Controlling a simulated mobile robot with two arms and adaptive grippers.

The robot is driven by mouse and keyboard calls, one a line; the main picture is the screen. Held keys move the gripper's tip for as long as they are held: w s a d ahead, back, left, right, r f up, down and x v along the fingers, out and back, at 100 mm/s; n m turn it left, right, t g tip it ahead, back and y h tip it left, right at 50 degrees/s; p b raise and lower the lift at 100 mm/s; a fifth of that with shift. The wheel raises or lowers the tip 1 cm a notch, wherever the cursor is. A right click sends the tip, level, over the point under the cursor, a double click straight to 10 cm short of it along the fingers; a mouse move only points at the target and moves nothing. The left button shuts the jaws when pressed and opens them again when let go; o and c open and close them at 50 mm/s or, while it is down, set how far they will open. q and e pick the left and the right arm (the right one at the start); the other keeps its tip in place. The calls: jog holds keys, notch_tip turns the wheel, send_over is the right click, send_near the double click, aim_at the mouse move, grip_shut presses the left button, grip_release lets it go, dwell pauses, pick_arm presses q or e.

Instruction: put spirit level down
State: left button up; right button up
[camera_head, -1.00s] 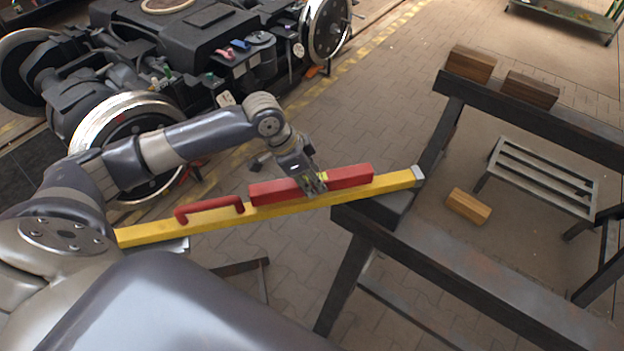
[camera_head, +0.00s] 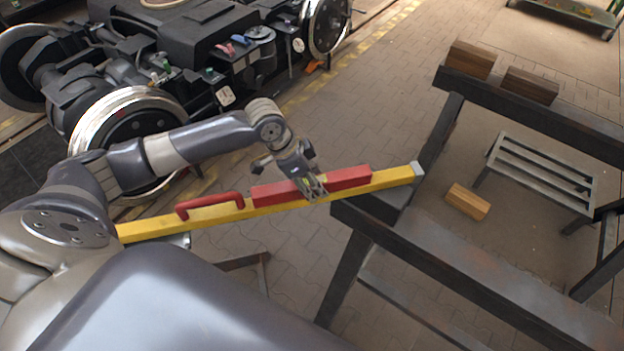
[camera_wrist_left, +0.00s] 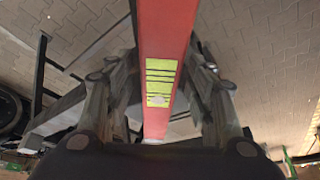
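The spirit level (camera_head: 385,180) is a long yellow bar with red grips and a pale end cap. It runs from lower left to the right, slightly raised at the right. My left gripper (camera_head: 312,187) is at its long red grip, right of the middle. In the left wrist view the fingers (camera_wrist_left: 163,75) lie on both sides of the red grip (camera_wrist_left: 166,25), close against it. The level's right end overlaps the corner of a dark metal trestle (camera_head: 465,270); I cannot tell whether it touches. Its left end is hidden by my arm. My right gripper is out of view.
Brown wooden blocks (camera_head: 471,59) lie on the far trestle beam (camera_head: 545,106). A lighter block (camera_head: 468,202) and a slatted grey stand (camera_head: 540,172) are below, between the beams. A bogie (camera_head: 190,50) with large wheels stands at upper left. The near beam's top is clear.

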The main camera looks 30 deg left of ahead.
pick_arm(q)
jog(key=b+v, duration=0.1)
jog(key=v, duration=1.2)
jog(key=shift+b, duration=0.35)
jog(key=shift+w, duration=0.1)
